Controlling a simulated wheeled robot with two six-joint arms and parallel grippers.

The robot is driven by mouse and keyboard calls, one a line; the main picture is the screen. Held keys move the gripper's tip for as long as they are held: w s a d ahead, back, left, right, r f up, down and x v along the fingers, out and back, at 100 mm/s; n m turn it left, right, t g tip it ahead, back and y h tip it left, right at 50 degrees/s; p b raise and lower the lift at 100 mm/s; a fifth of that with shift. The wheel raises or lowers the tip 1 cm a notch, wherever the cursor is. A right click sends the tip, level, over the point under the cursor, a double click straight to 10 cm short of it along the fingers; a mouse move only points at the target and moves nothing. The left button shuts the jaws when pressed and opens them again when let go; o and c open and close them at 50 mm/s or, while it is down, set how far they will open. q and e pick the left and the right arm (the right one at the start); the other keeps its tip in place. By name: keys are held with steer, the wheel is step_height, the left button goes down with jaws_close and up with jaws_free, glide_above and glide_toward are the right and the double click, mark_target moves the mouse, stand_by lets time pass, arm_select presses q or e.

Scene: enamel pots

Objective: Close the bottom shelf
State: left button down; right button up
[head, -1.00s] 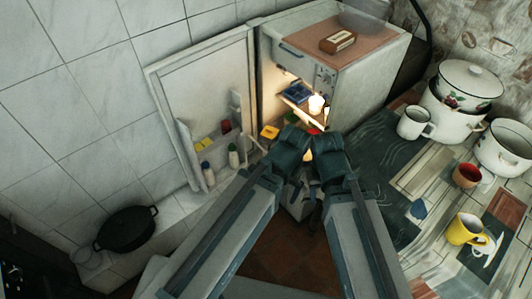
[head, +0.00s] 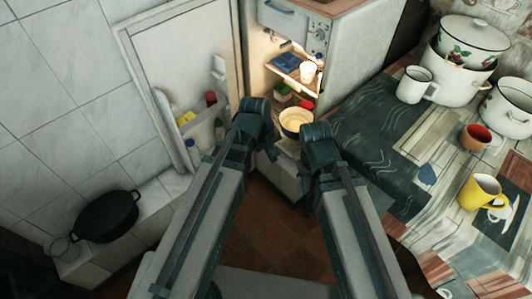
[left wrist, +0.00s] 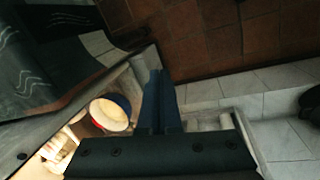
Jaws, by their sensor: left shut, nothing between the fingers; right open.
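The fridge (head: 360,55) stands open, its white door (head: 190,65) swung out to the left. Low in its lit interior, a bowl with pale contents (head: 296,120) sits at the bottom shelf level, beside a red item. The bottom shelf itself is mostly hidden by my grippers; I cannot tell how far it sticks out. My left gripper (head: 270,148) is shut and empty, left of the bowl. In the left wrist view its dark fingers (left wrist: 160,100) are beside the bowl (left wrist: 109,113), near the fridge's pale lower edge. My right gripper (head: 305,172) is open and empty, below and right of the bowl.
An upper shelf (head: 288,66) holds a blue item and a white cup (head: 307,72). To the right, a table (head: 375,130) carries enamel pots and mugs. A black pot (head: 105,216) stands on a ledge at left. Tiled floor (head: 265,235) lies between my arms.

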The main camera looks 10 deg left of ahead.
arm_select(q)
steer(key=w+a+f+n+t+h+b, duration=0.25)
steer(key=w+a+f+n+b, duration=0.35)
steer(key=w+f+n+b, duration=0.35)
steer(key=w+a+f+n+t+h+b, duration=0.1)
steer(key=w+a+f+n+t+b, duration=0.2)
steer(key=w+a+f+n+b, duration=0.6)
steer(key=w+d+f+n+b, duration=0.2)
steer(key=w+d+f+b, duration=0.3)
steer(key=d+b, duration=0.3)
steer(key=shift+w+d, duration=0.4)
steer(key=shift+d, duration=0.25)
steer(key=shift+w+d+f+n+b, duration=0.1)
steer(key=shift+n+b, duration=0.15)
steer(key=shift+b, duration=0.05)
steer(key=w+d, duration=0.4)
steer(key=w, duration=0.1)
steer(key=w+d, duration=0.4)
steer(key=w, duration=0.1)
steer(key=w+d, duration=0.4)
steer(key=w, duration=0.1)
steer(key=shift+w, duration=0.25)
